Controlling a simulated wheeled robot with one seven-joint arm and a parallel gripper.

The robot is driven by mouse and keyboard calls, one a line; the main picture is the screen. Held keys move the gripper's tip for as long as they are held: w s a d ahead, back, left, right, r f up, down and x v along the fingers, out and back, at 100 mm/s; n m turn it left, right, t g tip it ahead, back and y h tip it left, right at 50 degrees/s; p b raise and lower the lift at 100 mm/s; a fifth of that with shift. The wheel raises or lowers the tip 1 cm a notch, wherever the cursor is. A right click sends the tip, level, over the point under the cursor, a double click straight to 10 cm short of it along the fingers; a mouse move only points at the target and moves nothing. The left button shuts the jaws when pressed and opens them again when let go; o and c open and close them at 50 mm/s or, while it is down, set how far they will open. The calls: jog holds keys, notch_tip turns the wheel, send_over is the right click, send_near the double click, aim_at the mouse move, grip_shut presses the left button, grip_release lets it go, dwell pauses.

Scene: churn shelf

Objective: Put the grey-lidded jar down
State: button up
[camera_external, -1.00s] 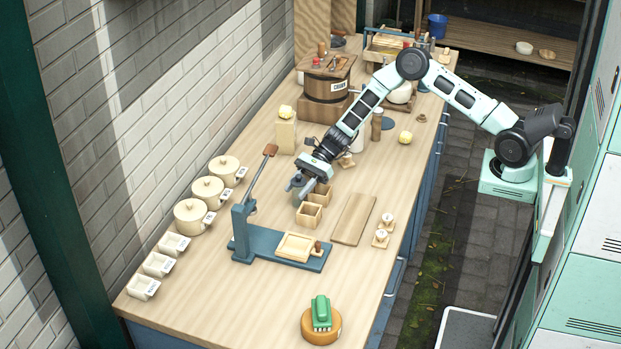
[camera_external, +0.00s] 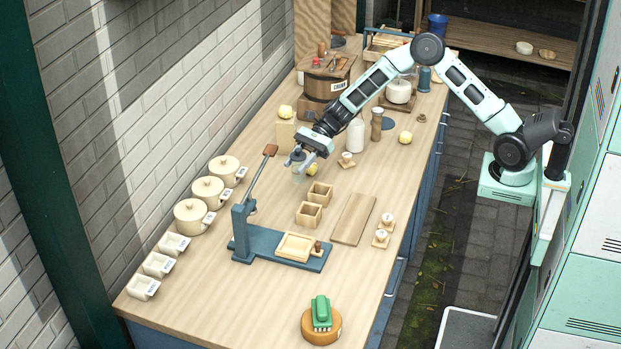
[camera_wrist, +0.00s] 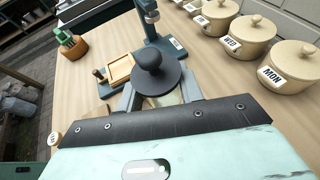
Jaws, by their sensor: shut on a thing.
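The grey-lidded jar (camera_external: 298,174) is in my gripper (camera_external: 302,163), left of the wooden boxes' far end and in front of the pale block. In the wrist view its dark grey lid with a round knob (camera_wrist: 158,78) fills the middle, between my fingers (camera_wrist: 160,100). The jar looks upright. My gripper is shut on it. Its glass body is mostly hidden by the lid and fingers. I cannot clearly tell the gap between the jar and the counter (camera_external: 200,290).
Two small open wooden boxes (camera_external: 309,213) and a blue lever press (camera_external: 262,243) stand nearer the camera. Lidded pots (camera_external: 191,216) line the wall. A white bottle (camera_external: 356,135) stands behind, right.

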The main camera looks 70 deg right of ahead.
jog(key=shift+a+r, duration=0.1)
jog(key=shift+r, duration=0.2)
jog(key=s+a+n+g+b, duration=0.2)
jog(key=s+a+n+g, duration=0.25)
jog(key=s+a, duration=1.85)
jog(key=shift+m+y, duration=0.25)
jog(key=shift+y, duration=0.25)
jog(key=shift+s+d+f, duration=0.15)
jog(key=shift+d+f, duration=0.05)
jog(key=shift+f, duration=1.4)
jog(key=shift+s+d+f, duration=0.15)
jog(key=shift+s+f, duration=0.05)
jog(key=shift+f, duration=1.45)
jog(key=shift+s+d+f, duration=0.15)
jog(key=shift+d+f, duration=0.05)
jog(key=shift+f, duration=1.4)
jog(key=shift+f, duration=0.2)
jog(key=o, duration=1.1)
jog(key=shift+c, duration=0.2)
